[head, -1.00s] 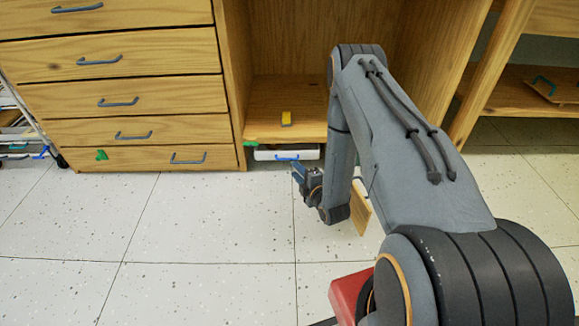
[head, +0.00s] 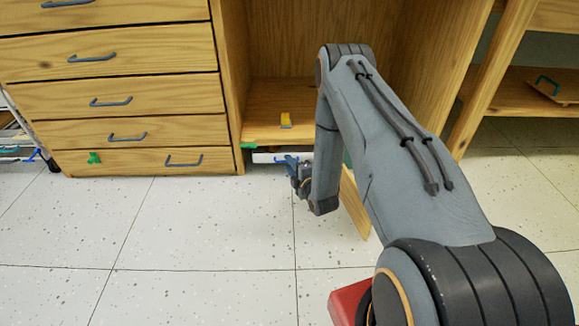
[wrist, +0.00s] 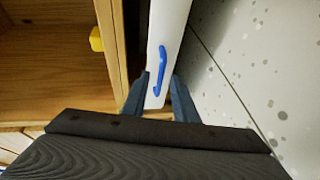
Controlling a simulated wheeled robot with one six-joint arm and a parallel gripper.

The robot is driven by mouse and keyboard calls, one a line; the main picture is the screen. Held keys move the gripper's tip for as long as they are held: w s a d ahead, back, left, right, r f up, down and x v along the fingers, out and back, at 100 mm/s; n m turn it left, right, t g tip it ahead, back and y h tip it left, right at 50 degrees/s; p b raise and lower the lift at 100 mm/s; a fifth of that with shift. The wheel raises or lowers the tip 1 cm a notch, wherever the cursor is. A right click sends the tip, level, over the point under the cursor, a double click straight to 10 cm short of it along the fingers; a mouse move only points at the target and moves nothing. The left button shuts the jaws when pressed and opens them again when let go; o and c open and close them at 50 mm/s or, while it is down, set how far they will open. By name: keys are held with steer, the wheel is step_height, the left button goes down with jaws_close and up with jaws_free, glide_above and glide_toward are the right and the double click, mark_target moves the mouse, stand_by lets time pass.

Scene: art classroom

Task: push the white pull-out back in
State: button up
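The white pull-out (head: 263,157) is low down, under the open wooden shelf, with a blue handle on its front. In the wrist view its white front (wrist: 169,22) runs from the top down between my fingers, with the blue handle (wrist: 159,72) just ahead. My gripper (head: 291,162) is low, in front of the right part of the pull-out, and hides some of it. In the wrist view my gripper (wrist: 158,97) has its two fingers apart with nothing held. I cannot tell whether the fingers touch the front.
A wooden drawer unit (head: 127,97) stands left of the shelf, with a green piece (head: 94,158) on its bottom drawer. A yellow object (head: 285,120) sits on the open shelf (head: 262,95). A wooden panel (head: 354,207) stands behind my arm. Floor in front is clear.

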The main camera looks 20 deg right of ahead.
jaws_close()
stand_by(1.4)
